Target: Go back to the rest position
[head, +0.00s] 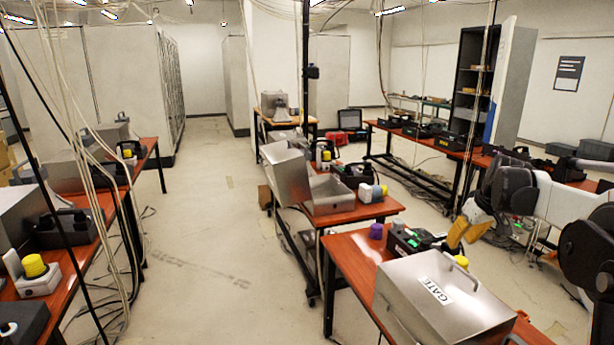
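My arm comes in from the right edge. My gripper (460,235), with yellow parts at its end, points down over the near right table (350,262). It is beside a black phone unit (405,240) with a small green light. I cannot tell whether it touches the unit or how far its fingers are apart. A metal box labelled GATE (425,297) stands in front of the phone unit on the same table. No object is clearly seen held.
A purple knob (376,231) stands beside the phone unit. An open metal box (288,170) is on the table behind. Left tables hold devices with yellow buttons (34,265). Cables hang from the ceiling. The floor aisle (205,230) is clear.

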